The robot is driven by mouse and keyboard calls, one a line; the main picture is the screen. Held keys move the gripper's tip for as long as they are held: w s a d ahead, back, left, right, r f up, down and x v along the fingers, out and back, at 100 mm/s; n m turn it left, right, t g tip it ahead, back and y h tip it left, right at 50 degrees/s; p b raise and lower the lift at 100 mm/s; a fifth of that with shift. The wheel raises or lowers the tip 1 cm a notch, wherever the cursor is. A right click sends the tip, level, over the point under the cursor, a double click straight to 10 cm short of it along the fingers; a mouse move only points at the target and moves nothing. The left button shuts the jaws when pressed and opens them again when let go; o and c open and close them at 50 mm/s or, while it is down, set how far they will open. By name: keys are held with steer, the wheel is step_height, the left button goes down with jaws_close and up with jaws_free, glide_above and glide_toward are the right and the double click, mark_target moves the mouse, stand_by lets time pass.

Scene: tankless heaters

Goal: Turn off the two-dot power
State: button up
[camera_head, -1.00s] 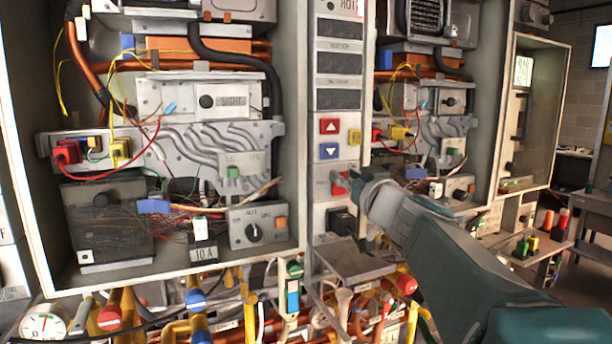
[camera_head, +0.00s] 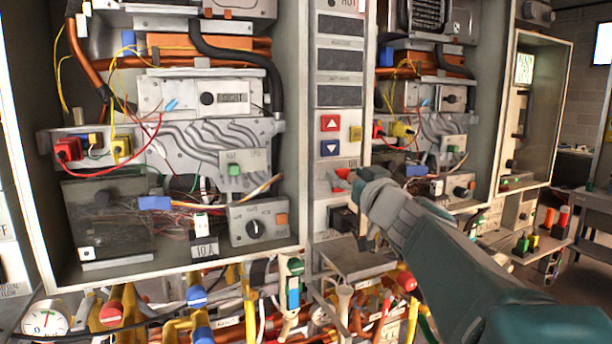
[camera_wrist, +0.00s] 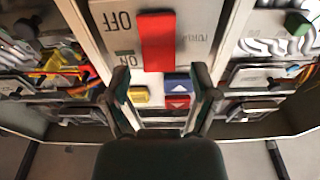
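A red power switch (camera_head: 341,180) sits on the narrow grey panel between the two open heater cabinets. In the wrist view the red switch handle (camera_wrist: 158,42) stands in the middle, with OFF and ON lettering beside it; that view looks upside down. My gripper (camera_head: 362,212) is just right of and below the switch in the head view, partly covering the panel. In the wrist view my gripper's fingers (camera_wrist: 163,78) are wide apart with nothing between them. They appear short of the handle, and I cannot see contact. No two-dot mark is readable.
Above the switch are red up (camera_head: 331,124) and blue down (camera_head: 331,149) buttons and a yellow button (camera_head: 355,134). A left cabinet knob (camera_head: 254,228) is nearby. A metal shelf (camera_head: 355,260) and pipes with coloured valves lie below.

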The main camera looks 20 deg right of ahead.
steer(key=s+f, duration=0.1)
steer(key=s, duration=0.6)
steer(key=shift+s, duration=0.2)
